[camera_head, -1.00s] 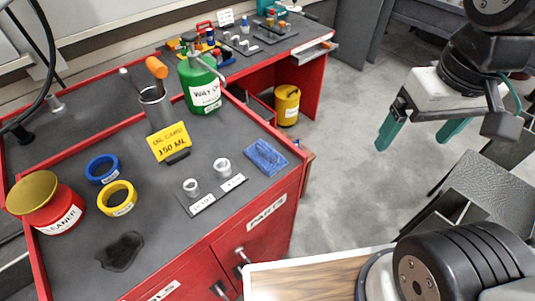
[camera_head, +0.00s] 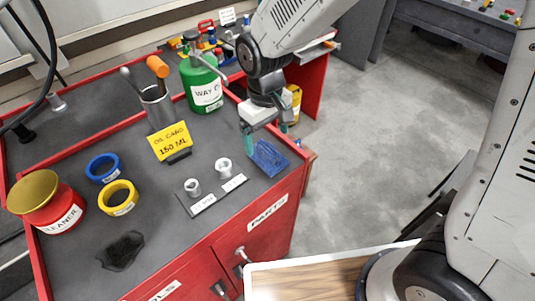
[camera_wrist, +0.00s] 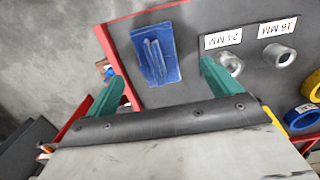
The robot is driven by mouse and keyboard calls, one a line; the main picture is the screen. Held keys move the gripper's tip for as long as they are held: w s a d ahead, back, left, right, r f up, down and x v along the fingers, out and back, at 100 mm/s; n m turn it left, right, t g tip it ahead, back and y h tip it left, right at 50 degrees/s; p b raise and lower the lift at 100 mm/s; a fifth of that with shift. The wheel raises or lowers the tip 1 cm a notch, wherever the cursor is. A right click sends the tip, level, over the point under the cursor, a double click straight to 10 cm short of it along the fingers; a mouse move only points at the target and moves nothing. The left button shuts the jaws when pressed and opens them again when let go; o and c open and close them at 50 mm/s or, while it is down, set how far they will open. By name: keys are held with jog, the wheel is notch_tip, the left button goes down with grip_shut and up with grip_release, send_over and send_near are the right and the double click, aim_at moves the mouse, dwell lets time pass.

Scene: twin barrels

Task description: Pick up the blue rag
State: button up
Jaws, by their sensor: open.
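The blue rag (camera_head: 269,158) lies on the dark top of the red cabinet, near its right corner. In the wrist view the rag (camera_wrist: 157,56) is a flat blue piece with raised folds, lying ahead of and between the teal fingers. My gripper (camera_head: 265,140) is above the cabinet top at the rag's far side, fingers pointing down. It also shows in the wrist view (camera_wrist: 165,88), with its fingers spread apart and nothing between them. The left part of the rag is partly behind a finger in the head view.
Two metal sockets (camera_head: 223,168) (camera_head: 192,187) with labels stand left of the rag. A yellow oil card (camera_head: 170,142), a green bottle (camera_head: 202,84) and a metal cup (camera_head: 157,107) stand behind. Blue (camera_head: 103,169) and yellow (camera_head: 118,198) rings lie further left. The cabinet has a red raised edge.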

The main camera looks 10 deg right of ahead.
aim_at(268, 148)
jog(key=shift+w+a+t, duration=0.15)
jog(key=shift+w+t, duration=0.15)
jog(key=f, duration=0.7)
jog(key=shift+w+d+f, duration=0.15)
jog(key=shift+d+f, duration=0.05)
jog(key=shift+d, duration=0.1)
jog(key=c, duration=1.2)
jog(key=shift+o, duration=0.2)
jog(key=shift+r, duration=0.15)
